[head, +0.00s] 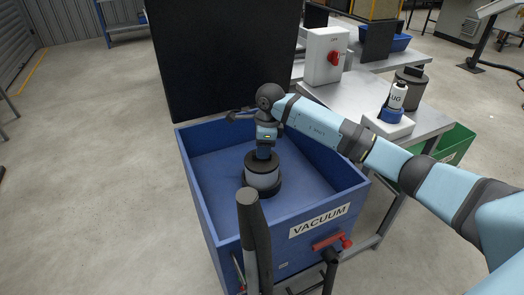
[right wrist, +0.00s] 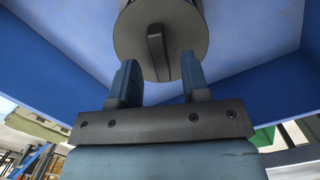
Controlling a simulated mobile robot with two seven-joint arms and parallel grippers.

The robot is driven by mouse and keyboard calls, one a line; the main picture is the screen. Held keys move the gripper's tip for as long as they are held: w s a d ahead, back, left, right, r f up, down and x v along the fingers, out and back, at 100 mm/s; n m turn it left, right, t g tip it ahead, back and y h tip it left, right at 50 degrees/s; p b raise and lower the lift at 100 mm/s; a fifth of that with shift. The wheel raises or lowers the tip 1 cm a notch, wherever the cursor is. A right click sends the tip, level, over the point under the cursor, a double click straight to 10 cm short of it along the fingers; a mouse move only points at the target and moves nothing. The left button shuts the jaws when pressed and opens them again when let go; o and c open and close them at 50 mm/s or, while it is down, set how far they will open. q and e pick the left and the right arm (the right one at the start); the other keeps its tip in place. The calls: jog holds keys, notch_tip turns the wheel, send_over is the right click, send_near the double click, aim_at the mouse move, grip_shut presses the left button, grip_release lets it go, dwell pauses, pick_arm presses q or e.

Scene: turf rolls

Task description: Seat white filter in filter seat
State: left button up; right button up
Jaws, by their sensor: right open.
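The white filter (head: 262,178) looks like the pale-sided cylinder with a dark cap. It stands upright inside the blue VACUUM box (head: 226,240), with a dark ring around its foot that looks like the filter seat (head: 275,192). How deep it sits in the ring is hard to tell. My right gripper (head: 264,153) is over its top, pointing down. In the right wrist view the open fingers (right wrist: 157,72) stand on either side of the dark handle (right wrist: 157,50) on the cap (right wrist: 190,25), with gaps on both sides. My left gripper is out of view.
A dark upright pole (head: 253,235) rises at the box's front. A black panel (head: 225,60) stands behind the box. On the metal table at right are a labelled white cylinder (head: 397,95), a grey cylinder (head: 411,88) and a switch box (head: 325,52). A green bin (head: 455,143) is beyond.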

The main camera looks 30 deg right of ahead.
notch_tip(320, 180, up, 10)
jog(key=d+p, duration=0.1)
jog(key=shift+s, duration=0.3)
dwell(0.3)
